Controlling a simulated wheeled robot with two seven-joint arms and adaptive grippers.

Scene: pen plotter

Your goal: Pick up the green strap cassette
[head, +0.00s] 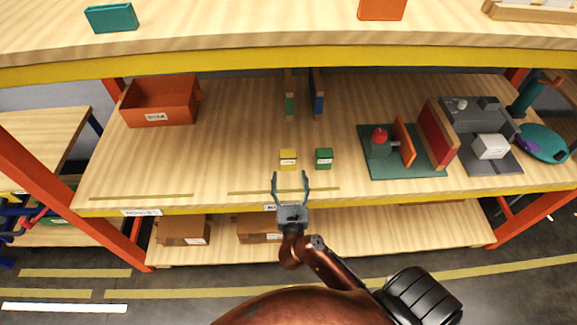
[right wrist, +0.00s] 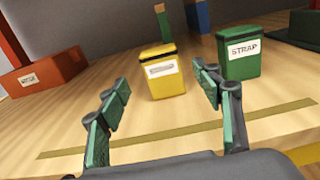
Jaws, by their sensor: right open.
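The green strap cassette (head: 324,158) is a small green box with a white label, standing on the middle shelf. In the right wrist view the green cassette (right wrist: 239,54) reads STRAP and stands to the right, beyond the right finger. A yellow box (head: 288,160) with a white label stands just left of it, with a gap between. In the right wrist view the yellow box (right wrist: 164,72) shows between the fingers, farther off. My right gripper (head: 291,177) is open and empty at the shelf's front edge, in front of the yellow box. My left gripper is out of view.
A red-orange bin (head: 160,101) stands at the left of the shelf. A green-based fixture (head: 402,166) and a grey machine (head: 480,130) stand to the right. Green and blue upright pieces (head: 318,104) stand behind. An upper shelf (head: 240,62) overhangs the back.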

